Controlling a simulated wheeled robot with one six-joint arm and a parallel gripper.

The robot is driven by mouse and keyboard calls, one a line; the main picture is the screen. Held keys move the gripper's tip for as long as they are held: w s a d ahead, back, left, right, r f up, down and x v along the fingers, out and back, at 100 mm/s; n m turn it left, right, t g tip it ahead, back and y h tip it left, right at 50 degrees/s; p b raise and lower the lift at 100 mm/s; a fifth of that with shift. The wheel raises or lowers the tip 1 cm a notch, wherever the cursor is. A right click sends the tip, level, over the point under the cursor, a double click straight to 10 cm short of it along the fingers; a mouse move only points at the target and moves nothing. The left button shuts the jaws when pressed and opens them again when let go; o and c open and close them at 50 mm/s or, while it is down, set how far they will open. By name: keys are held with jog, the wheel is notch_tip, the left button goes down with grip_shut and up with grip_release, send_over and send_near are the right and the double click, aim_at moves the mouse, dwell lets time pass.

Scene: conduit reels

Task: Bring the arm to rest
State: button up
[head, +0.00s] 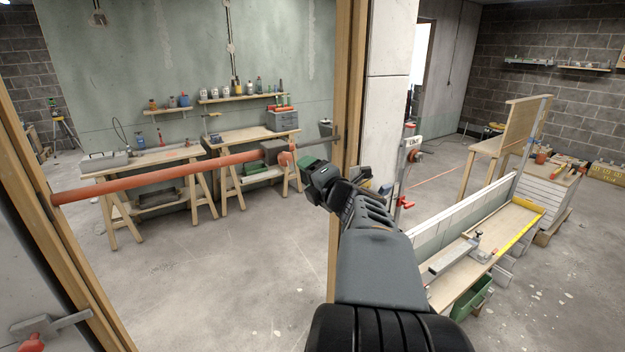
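My gripper (318,180) is the dark end of my raised arm, a little right of the middle of the head view, in front of the right wooden post. Its fingers are small and partly turned away, so I cannot tell whether they are open or shut. A long orange-red tube (165,172) spans the wooden frame on a dark rod (322,142), above and left of my gripper. In the picture there is a gap between the tube's right end and my gripper. Nothing is clearly seen held.
The left wooden post (62,240) and right wooden post (349,75) frame the opening. A workbench (475,262) with a yellow edge stands close on the right, a green bin (472,300) below it. Trestle tables (140,160) stand beyond. The floor between is clear.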

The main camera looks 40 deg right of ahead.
jog(key=shift+s, duration=0.4)
dwell(0.4)
jog(key=s+a+f+n+g+y, duration=0.2)
jog(key=a+f+n+g, duration=0.3)
jog(key=n, duration=0.9)
jog(key=s+a+f+n+g+y, duration=0.25)
jog(key=a+f+n, duration=0.45)
jog(key=n, duration=0.7)
jog(key=s+a+f+n+g+h, duration=0.1)
jog(key=a+n, duration=0.5)
jog(key=n, duration=0.6)
jog(key=s+a+f+n+g+h, duration=0.1)
jog(key=s+a+f+n+g, duration=0.3)
jog(key=n, duration=0.7)
jog(key=s+a+f, duration=0.1)
jog(key=s+a, duration=0.1)
jog(key=a, duration=0.1)
jog(key=shift+n+g, duration=0.35)
jog(key=shift+n, duration=0.05)
